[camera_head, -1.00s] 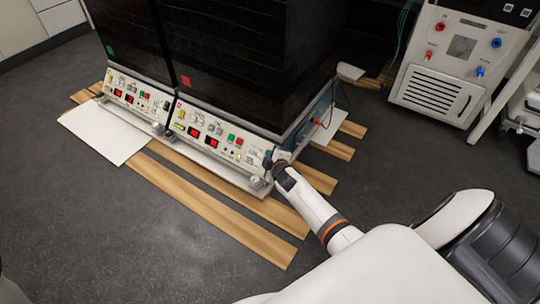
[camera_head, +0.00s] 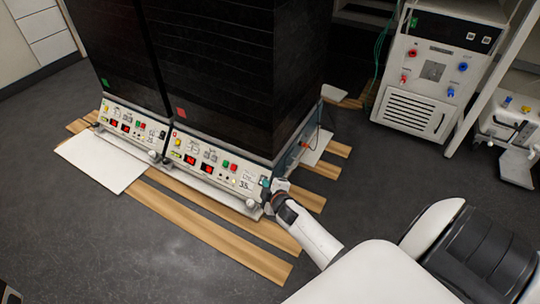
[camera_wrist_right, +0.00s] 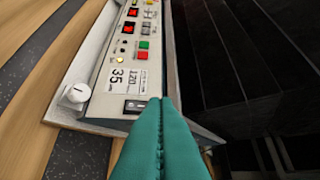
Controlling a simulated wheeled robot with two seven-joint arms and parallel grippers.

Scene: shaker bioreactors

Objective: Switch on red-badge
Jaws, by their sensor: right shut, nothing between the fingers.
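The red-badge shaker is the right of two dark cabinets, marked by a red square (camera_head: 181,112). Its sloped white control panel (camera_head: 214,166) has lit red displays and coloured buttons. In the right wrist view, a black rocker switch (camera_wrist_right: 137,105) sits at the panel's near end, beside a label (camera_wrist_right: 124,79) reading 120 and 35. My right gripper (camera_head: 266,184) is at the panel's right end. Its teal fingers (camera_wrist_right: 161,101) are shut and empty, with the tips just beside the switch; I cannot tell whether they touch it. My left gripper is not in view.
The green-badge shaker (camera_head: 133,122) stands directly to the left. A white knob (camera_wrist_right: 76,93) projects below the panel. Wooden strips (camera_head: 215,232) and a white board (camera_head: 103,160) lie on the floor. A white machine (camera_head: 432,75) stands at the back right.

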